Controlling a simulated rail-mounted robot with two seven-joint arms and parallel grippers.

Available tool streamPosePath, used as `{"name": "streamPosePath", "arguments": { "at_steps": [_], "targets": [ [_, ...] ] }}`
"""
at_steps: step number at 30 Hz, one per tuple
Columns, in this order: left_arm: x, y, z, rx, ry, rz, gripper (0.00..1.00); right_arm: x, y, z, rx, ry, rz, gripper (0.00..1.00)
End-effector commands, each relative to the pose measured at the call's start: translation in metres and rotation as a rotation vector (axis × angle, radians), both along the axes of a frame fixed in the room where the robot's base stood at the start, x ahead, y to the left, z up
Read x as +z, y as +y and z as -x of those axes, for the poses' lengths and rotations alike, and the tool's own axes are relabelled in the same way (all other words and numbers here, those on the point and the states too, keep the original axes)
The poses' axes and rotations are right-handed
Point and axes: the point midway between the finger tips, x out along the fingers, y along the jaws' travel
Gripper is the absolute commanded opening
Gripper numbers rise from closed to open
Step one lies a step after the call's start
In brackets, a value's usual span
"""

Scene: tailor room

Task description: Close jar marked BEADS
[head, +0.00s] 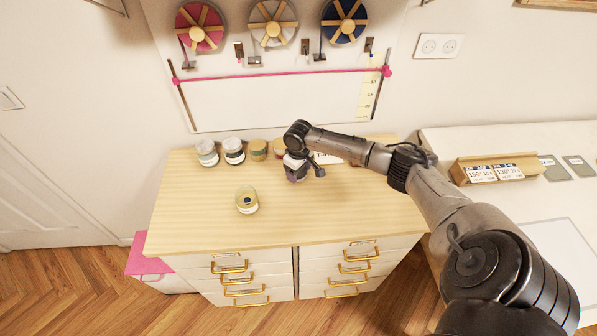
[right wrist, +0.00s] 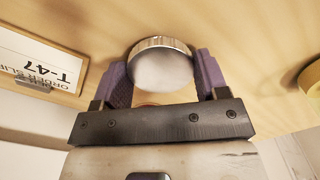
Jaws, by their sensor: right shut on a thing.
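An open glass jar (head: 247,203) with a pale label and a small dark blue thing inside stands alone on the wooden top, left of my right gripper. Its label is too small to read. My right gripper (head: 297,174) is at the back of the top, near the row of jars. In the right wrist view its purple fingers (right wrist: 160,80) are shut on a round, silver-rimmed lid (right wrist: 163,68) with a whitish face. I cannot tell whether a jar is under that lid. My left gripper is not in view.
Several jars (head: 233,151) stand in a row along the back of the wooden cabinet top (head: 200,215). A paper sign reading T-47 (right wrist: 45,65) is beside the right gripper, and a yellow round thing (right wrist: 311,77) is at the other side. The cabinet's front area is clear.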

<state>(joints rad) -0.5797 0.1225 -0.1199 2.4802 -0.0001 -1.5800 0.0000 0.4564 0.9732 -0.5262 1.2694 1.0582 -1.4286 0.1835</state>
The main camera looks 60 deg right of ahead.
Motion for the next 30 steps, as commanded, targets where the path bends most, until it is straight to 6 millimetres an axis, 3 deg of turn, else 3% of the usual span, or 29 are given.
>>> {"name": "streamPosePath", "arguments": {
  "at_steps": [8,21,30],
  "targets": [
    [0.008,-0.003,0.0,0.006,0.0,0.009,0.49,0.037,-0.001,-0.001,0.0,-0.002,0.001,0.42],
    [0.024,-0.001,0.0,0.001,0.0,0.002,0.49,0.083,-0.013,0.078,0.001,0.005,0.005,0.42],
    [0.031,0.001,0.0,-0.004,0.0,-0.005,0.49,0.099,-0.017,0.105,-0.001,0.003,0.002,0.42]
  ]
}}
